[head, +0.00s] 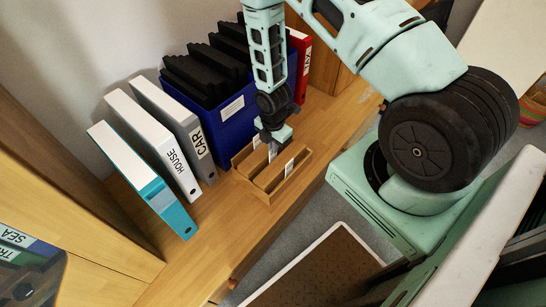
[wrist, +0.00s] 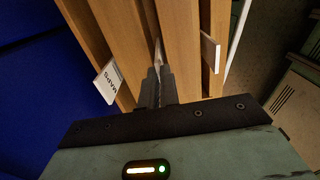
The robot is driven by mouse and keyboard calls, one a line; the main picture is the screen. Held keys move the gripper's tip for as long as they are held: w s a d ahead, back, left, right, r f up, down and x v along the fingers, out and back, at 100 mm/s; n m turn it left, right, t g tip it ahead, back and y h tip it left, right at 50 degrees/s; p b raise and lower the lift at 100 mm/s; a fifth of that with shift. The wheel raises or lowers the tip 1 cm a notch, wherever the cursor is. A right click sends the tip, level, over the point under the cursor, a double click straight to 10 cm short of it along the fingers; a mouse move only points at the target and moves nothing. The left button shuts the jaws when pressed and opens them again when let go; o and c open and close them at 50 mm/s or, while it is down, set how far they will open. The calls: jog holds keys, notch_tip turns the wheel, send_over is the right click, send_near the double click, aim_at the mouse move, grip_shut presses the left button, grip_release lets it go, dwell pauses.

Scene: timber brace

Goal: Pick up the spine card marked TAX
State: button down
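A wooden card holder (head: 262,190) with long slots stands on the wooden top in the head view. White spine cards stand in it. One card (head: 289,167) is at the right, its print too small to read; a card marked MAPS (wrist: 110,80) shows at the left in the wrist view. Another pale card (wrist: 210,52) is at the right there. My gripper (wrist: 158,78) reaches down into the middle of the holder, its fingers close together on a thin card (wrist: 158,50) seen edge-on. That card's marking is hidden. No loose card marked TAX is readable.
A blue bin (head: 228,122) with black ribbed pieces stands behind the holder. A red binder labelled TAX (head: 302,62) is right of it. White-teal, HOUSE (head: 165,150) and CAR (head: 190,130) binders stand at the left. Bare wood lies in front of the holder.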

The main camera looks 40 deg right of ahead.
jog(key=shift+r, duration=0.2)
jog(key=shift+r+p, duration=1.15)
jog(key=shift+r, duration=0.05)
jog(key=shift+r, duration=0.15)
notch_tip(320, 180, up, 8)
jog(key=p, duration=0.6)
jog(key=shift+p, duration=0.35)
